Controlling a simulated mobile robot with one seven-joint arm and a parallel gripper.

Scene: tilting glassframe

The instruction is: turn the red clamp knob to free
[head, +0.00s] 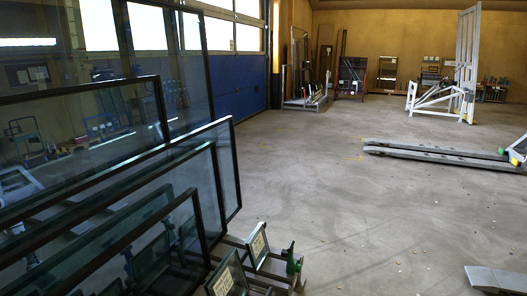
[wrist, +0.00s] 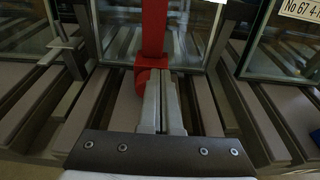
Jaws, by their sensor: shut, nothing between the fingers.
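A red clamp part (wrist: 154,35) stands upright in the wrist view, top centre, in front of a glass pane. A rounded red piece at its foot, probably the knob (wrist: 143,76), lies just left of and beyond my fingertips. My gripper (wrist: 163,76) is shut, its two grey fingers side by side with nothing between them. The fingertips overlap the red part in the picture; I cannot tell whether they touch it. The fingers hide part of the red foot. In the head view, neither the red clamp nor my gripper shows.
Slatted grey rack beams (wrist: 210,105) run beneath the gripper. A labelled pane (wrist: 290,45) stands at right. Grey forks (head: 435,155) lie right; the middle floor is open.

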